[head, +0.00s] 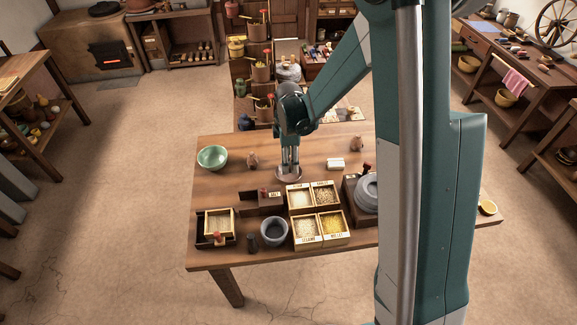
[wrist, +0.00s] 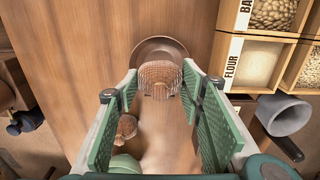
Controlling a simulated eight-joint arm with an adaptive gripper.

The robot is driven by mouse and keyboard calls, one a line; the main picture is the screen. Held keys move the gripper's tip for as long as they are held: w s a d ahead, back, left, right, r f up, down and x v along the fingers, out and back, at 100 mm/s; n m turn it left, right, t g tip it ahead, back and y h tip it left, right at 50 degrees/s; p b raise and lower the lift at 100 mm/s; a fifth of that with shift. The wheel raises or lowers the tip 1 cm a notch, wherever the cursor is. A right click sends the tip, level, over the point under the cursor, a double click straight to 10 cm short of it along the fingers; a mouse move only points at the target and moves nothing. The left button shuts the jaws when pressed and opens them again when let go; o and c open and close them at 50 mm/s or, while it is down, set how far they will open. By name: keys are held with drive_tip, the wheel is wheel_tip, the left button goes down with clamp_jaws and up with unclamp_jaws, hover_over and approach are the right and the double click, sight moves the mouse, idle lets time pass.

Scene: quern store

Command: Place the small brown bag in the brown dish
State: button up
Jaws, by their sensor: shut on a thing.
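The brown dish (head: 280,176) sits on the wooden table below my gripper (head: 290,168). In the wrist view the dish (wrist: 141,52) shows just beyond the fingertips. My gripper (wrist: 161,78) is shut on a small brown bag (wrist: 160,74) with a ribbed, woven-looking surface. The bag is between the green finger pads and overlaps the near part of the dish in that view. I cannot tell whether it touches the dish. In the head view the fingers hide the bag.
Another small brown rounded object (head: 252,160) and a green bowl (head: 212,157) stand left of the dish. Labelled grain boxes (head: 318,230) stand in front, right of a grey mortar (head: 274,231). A stone quern (head: 367,192) and a white block (head: 335,163) are to the right.

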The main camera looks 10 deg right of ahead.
drive_tip(key=shift+f, duration=1.4)
drive_tip(key=shift+f+b, duration=0.35)
drive_tip(key=shift+b, duration=0.2)
drive_tip(key=o, duration=0.9)
drive_tip(key=shift+r, duration=0.25)
wheel_tip(320, 180, up, 12)
drive_tip(key=p, duration=0.3)
drive_tip(key=shift+r, duration=0.15)
